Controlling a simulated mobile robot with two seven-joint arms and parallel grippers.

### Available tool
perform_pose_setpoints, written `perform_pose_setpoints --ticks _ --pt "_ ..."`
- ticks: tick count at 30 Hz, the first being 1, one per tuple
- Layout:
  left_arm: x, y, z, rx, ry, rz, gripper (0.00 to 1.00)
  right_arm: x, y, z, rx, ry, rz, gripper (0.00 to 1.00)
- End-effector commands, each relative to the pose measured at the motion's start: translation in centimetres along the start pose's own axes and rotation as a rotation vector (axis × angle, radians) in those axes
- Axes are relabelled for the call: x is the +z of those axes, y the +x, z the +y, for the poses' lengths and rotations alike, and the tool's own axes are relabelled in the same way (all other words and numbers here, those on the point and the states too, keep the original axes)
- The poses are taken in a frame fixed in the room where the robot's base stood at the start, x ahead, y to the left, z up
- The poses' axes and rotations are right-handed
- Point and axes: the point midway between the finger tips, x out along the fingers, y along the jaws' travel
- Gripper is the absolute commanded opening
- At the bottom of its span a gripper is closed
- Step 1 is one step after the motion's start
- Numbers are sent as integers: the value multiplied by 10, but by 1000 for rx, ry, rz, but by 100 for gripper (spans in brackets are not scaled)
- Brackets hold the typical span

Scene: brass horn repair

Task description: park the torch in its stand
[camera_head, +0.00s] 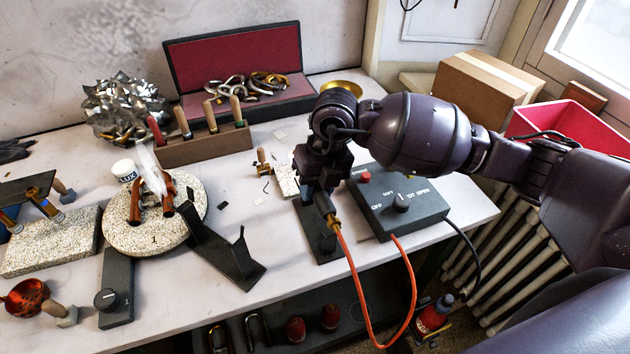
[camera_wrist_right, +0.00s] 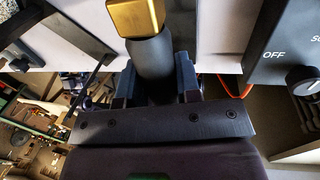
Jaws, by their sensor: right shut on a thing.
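My right gripper (camera_head: 319,190) is shut on the torch, above the front part of the bench. The arm hides most of the torch in the head view; its brass hose end (camera_head: 333,221) and orange hose show below the gripper. In the right wrist view, the torch's grey body (camera_wrist_right: 150,62) and brass part (camera_wrist_right: 136,16) stand up between the fingers (camera_wrist_right: 152,88). A dark metal stand with raised ends (camera_head: 226,252) is on the bench, left of the gripper and apart from it. A dark flat plate (camera_head: 322,243) lies below the gripper. My left gripper is out of view.
A control box (camera_head: 420,215) with a knob and red button is right of the gripper. A round speckled board (camera_head: 190,222) with copper-coloured pieces and a pale wisp lies left of the stand. A wooden tool rack (camera_head: 207,147) is behind. The orange hose hangs past the bench's front edge.

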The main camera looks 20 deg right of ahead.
Motion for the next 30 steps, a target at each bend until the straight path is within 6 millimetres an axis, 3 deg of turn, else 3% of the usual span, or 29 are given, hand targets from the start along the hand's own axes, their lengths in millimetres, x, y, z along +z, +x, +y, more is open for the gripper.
perform_pose_setpoints --ticks 6,15,30 --pt "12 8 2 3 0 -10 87 0 20 -4 1 1 4 8" --pt "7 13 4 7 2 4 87 0 40 -8 1 0 1 8" --pt "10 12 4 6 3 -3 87 0 42 -8 1 -1 -1 8"
